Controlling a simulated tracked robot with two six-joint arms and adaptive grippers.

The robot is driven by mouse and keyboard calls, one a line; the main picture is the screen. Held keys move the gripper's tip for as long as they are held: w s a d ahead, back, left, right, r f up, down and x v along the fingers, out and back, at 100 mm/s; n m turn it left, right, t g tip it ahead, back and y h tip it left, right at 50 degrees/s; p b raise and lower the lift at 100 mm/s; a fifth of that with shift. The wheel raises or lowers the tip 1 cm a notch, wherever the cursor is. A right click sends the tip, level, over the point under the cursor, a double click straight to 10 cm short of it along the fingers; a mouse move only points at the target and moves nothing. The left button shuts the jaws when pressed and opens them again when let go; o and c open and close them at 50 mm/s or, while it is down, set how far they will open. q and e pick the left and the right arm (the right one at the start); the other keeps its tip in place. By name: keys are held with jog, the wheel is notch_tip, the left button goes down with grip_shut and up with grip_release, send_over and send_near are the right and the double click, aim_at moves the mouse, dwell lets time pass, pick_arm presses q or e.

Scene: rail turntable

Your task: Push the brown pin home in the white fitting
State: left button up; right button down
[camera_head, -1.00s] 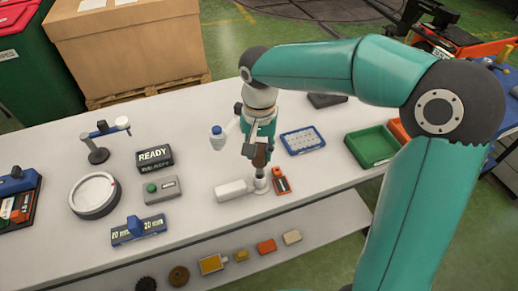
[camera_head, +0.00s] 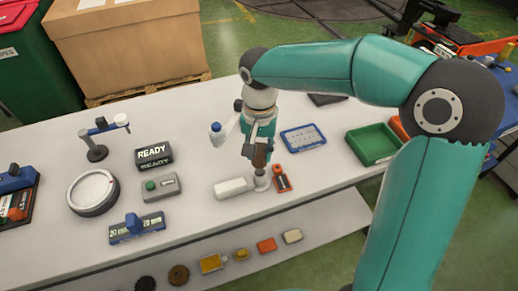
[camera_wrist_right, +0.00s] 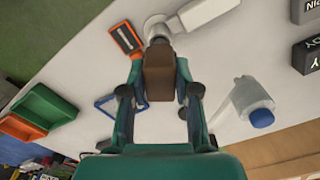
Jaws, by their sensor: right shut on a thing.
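The brown pin (camera_head: 259,155) is held upright in my right gripper (camera_head: 257,150), which is shut on it. In the right wrist view the brown pin (camera_wrist_right: 159,72) sits between the two fingers of the right gripper (camera_wrist_right: 160,95). The white fitting (camera_head: 233,188) lies on the bench, with its round end directly under the pin. In the right wrist view the white fitting (camera_wrist_right: 200,12) shows beyond the pin. The pin's lower end meets or hovers just over the round end; I cannot tell how deep it sits. My left gripper is not in view.
An orange and black device (camera_head: 281,179) lies close right of the fitting. A blue tray (camera_head: 303,140) and a green bin (camera_head: 372,145) stand farther right. A white bottle with blue cap (camera_head: 217,135), READY sign (camera_head: 154,157) and button box (camera_head: 160,188) are left.

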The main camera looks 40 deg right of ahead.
aim_at(259, 161)
jog(key=shift+f+b, duration=1.65)
jog(key=shift+f, duration=0.4)
jog(key=c, duration=0.8)
grip_release()
jog(key=shift+o, duration=0.2)
notch_tip(259, 161, up, 12)
jog(key=shift+f, duration=0.1)
